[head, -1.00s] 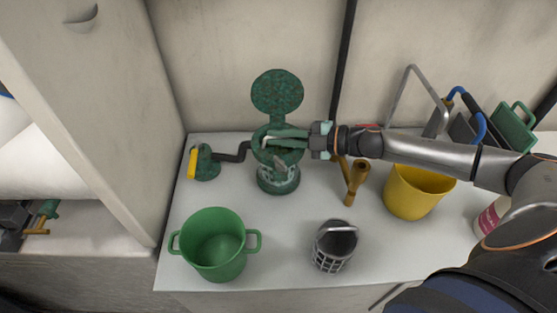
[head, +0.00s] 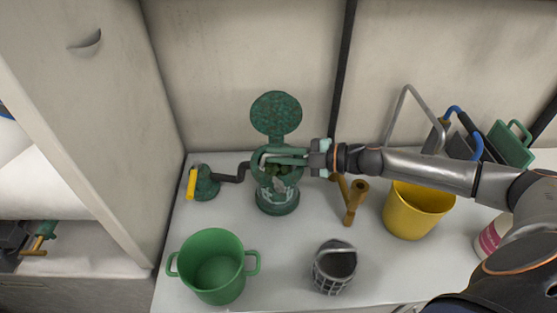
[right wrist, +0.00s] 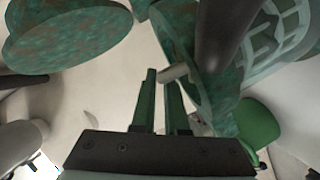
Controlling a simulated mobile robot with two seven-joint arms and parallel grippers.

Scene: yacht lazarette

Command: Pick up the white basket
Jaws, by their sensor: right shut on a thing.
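A green strainer (head: 278,201) stands on the white counter with its round mottled lid (head: 276,113) swung up at the back. A pale handle (head: 264,158) shows at its open top, apparently that of the white basket; the basket's body is mostly hidden inside. My right gripper (head: 272,156) reaches in from the right over the strainer's mouth, shut on this handle. In the right wrist view the fingers (right wrist: 163,98) are close together with a light grey bar (right wrist: 173,74) at their tips. My left gripper is not in view.
A green pot (head: 212,267) and a dark grey basket (head: 334,267) stand at the front. A yellow bucket (head: 416,212) and a brown Y-shaped piece (head: 353,203) are right of the strainer. A yellow-handled valve (head: 200,183) is left. Bare counter lies between.

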